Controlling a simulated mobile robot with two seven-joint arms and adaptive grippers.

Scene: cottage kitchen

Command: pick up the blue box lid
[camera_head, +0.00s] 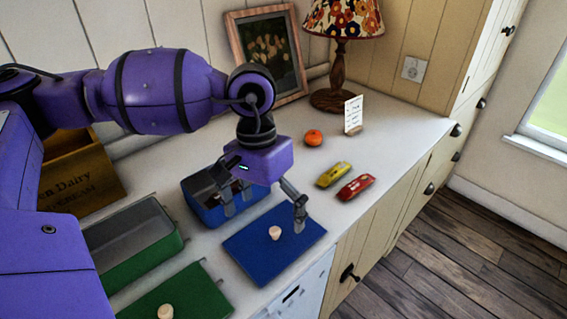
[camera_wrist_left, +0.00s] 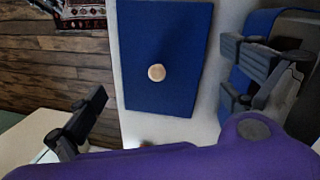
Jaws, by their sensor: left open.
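The blue box lid (camera_head: 252,254) lies flat on the counter, with a pale round knob (camera_head: 275,232) at its middle. It also shows in the left wrist view (camera_wrist_left: 180,95), with the knob (camera_wrist_left: 156,72) facing the camera. My left gripper (camera_head: 265,220) is open and above the lid's far side, apart from the knob. In the left wrist view its two fingers stand wide apart on either side of the lid. The open blue box (camera_head: 207,208) stands behind the lid, partly hidden by my gripper. My right gripper is not in view.
A green box (camera_head: 132,245) and its green lid (camera_head: 185,297) are at the left. A yellow toy car (camera_head: 333,174), a red one (camera_head: 356,187) and an orange fruit (camera_head: 313,138) are on the right. A lamp (camera_head: 337,70) and framed picture (camera_head: 268,50) stand behind.

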